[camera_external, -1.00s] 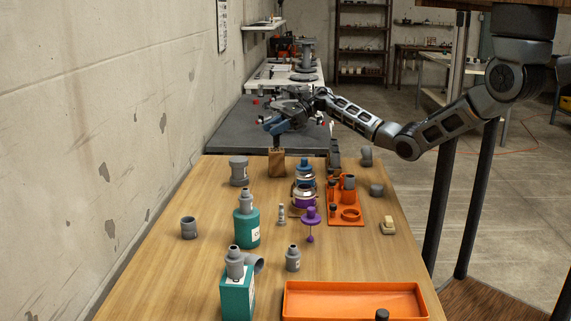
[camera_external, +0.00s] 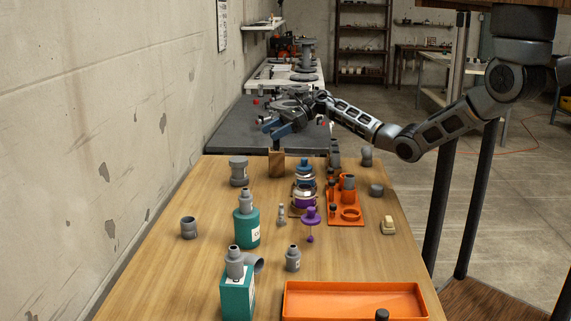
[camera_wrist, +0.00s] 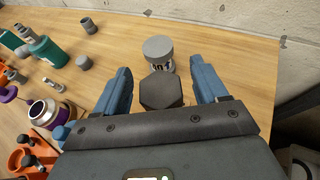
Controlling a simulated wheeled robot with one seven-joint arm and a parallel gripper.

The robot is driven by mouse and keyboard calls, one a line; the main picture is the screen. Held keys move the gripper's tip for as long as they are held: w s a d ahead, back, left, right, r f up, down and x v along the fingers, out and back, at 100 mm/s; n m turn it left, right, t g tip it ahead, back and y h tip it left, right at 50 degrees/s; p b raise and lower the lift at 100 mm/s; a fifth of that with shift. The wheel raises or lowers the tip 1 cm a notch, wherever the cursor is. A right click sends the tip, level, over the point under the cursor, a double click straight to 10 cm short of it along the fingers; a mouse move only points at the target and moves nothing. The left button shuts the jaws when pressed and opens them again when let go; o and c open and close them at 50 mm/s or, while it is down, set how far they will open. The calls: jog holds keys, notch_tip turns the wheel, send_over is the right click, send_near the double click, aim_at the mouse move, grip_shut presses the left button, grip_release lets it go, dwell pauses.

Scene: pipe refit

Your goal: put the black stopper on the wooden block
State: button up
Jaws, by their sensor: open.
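The wooden block (camera_external: 276,164) stands at the far end of the table in the external view. A black stopper (camera_external: 277,145) appears to sit upright on top of it. In the wrist view the stopper's dark six-sided top (camera_wrist: 161,91) lies between my fingers and hides the block. My gripper (camera_external: 280,130) is above the stopper with its blue fingers spread; in the wrist view there are gaps between both fingers (camera_wrist: 160,75) and the stopper. Whether the stopper is fully flat on the block cannot be told.
A grey capped fitting (camera_external: 238,171) stands left of the block and shows close by in the wrist view (camera_wrist: 158,47). A silver and purple fitting (camera_external: 304,187) and an orange rack (camera_external: 347,219) are to the right. Teal bottles (camera_external: 248,229) and an orange tray (camera_external: 355,288) are nearer.

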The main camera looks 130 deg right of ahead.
jog(key=v, duration=1.2)
jog(key=shift+b, duration=0.35)
